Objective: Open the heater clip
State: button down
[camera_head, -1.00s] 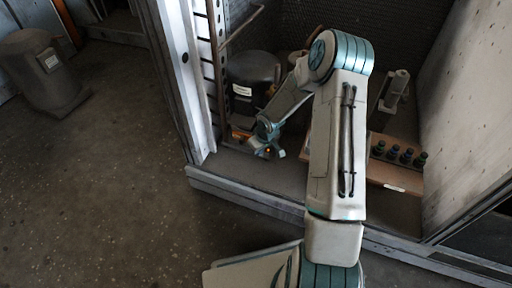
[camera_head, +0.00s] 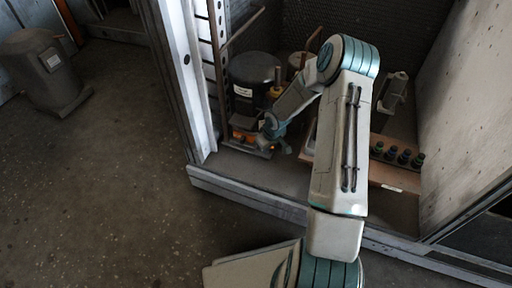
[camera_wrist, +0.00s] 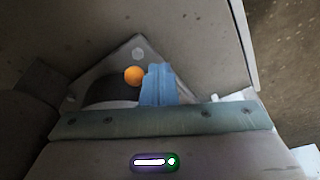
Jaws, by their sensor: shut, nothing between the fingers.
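A black cylindrical unit (camera_head: 253,82) with a white label stands inside the open housing in the head view. Orange parts (camera_head: 242,136) show at its base; I cannot tell for sure which part is the heater clip. My gripper (camera_head: 266,141) is low beside this base, on its right, and partly hidden by my wrist. In the wrist view my gripper (camera_wrist: 158,70) shows as blue fingers, shut with nothing between them. An orange round knob (camera_wrist: 133,76) appears just left of the fingertips, by a grey plate with bolts. I cannot tell whether the fingers touch it.
A wooden block (camera_head: 395,176) with several dark-capped bottles lies right of my arm. A pale fitting (camera_head: 393,91) stands behind it. A perforated metal post (camera_head: 220,60) borders the unit on the left. The floor (camera_head: 110,170) outside is clear, with a grey canister (camera_head: 44,70) at left.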

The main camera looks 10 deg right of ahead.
jog(key=a+r+p, duration=0.1)
jog(key=r+p, duration=0.1)
jog(key=r, duration=0.1)
jog(key=a+r, duration=0.1)
jog(key=r, duration=0.1)
jog(key=shift+s+a+r+p, duration=0.1)
jog(key=shift+s+a+p, duration=0.2)
jog(key=shift+s+p, duration=0.1)
dwell(0.5)
dwell(0.4)
